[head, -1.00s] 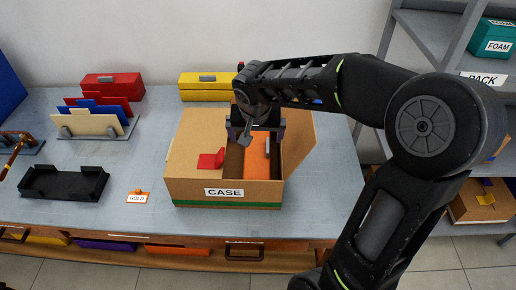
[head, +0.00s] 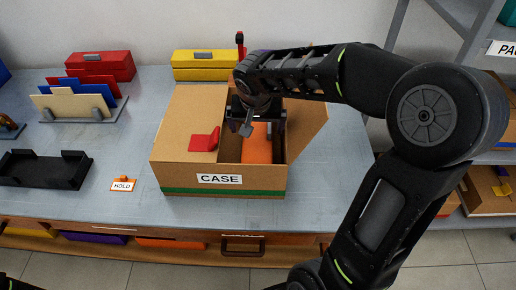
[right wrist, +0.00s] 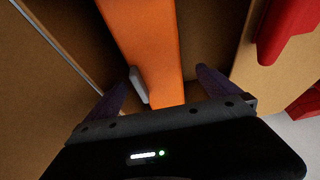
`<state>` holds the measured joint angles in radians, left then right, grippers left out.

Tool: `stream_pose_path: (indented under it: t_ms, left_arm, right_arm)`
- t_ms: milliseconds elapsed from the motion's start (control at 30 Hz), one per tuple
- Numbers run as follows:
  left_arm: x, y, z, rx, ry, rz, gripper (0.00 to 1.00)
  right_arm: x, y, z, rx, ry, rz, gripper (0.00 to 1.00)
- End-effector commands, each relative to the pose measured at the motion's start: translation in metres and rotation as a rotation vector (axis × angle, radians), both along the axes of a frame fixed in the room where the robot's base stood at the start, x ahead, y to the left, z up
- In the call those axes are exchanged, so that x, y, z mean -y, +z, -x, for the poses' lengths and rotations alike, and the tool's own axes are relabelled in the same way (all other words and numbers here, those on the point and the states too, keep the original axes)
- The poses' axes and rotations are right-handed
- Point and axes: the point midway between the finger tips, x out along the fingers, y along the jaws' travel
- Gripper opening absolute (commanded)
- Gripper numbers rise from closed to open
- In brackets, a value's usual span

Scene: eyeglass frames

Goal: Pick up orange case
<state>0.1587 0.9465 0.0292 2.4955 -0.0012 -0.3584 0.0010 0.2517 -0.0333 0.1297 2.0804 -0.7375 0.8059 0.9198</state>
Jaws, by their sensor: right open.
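The orange case (head: 257,150) lies inside the open cardboard box (head: 220,180) labelled CASE. In the right wrist view the orange case (right wrist: 150,45) runs as a long band between the fingers, with a grey clasp on it. My right gripper (head: 256,122) is at the box's opening, over the far part of the orange case and partly hiding it. In the right wrist view its dark fingers (right wrist: 162,82) are apart, one on each side of the case. I cannot tell whether they touch it.
A red piece (head: 205,140) sits on the box's left top flap. A yellow case (head: 205,66) and a red case (head: 102,66) stand at the back. A black tray (head: 45,170) and a HOLD tag (head: 122,184) lie left. Shelving (head: 490,140) stands right.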

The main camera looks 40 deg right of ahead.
Motion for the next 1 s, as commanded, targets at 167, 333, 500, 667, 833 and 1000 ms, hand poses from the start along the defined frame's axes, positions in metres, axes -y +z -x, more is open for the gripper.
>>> stream_pose_path:
  t_ms: [167,333,500,667,833,1000]
  left_arm:
    - [0.000,0.000,0.000,0.001,0.000,0.000,0.33]
    - [0.000,0.000,0.000,0.001,0.000,0.000,0.33]
    - [0.000,0.001,0.000,0.000,0.000,0.000,0.33]
    - [0.000,0.001,0.000,0.000,0.000,0.000,0.33]
    - [0.000,0.001,0.000,0.000,0.000,0.000,0.33]
    - [0.000,0.003,0.000,0.000,0.000,0.000,0.33]
  right_arm:
    - [0.000,0.000,0.000,0.000,0.000,0.000,1.00]
    - [0.000,-0.001,0.000,-0.001,0.000,-0.001,1.00]
    - [0.004,-0.016,-0.005,-0.004,0.000,0.000,1.00]
    - [0.006,-0.024,-0.008,0.000,0.001,0.000,1.00]
    - [0.006,-0.024,-0.008,0.000,0.000,0.000,1.00]
    - [0.008,-0.030,-0.009,-0.004,-0.001,0.000,1.00]
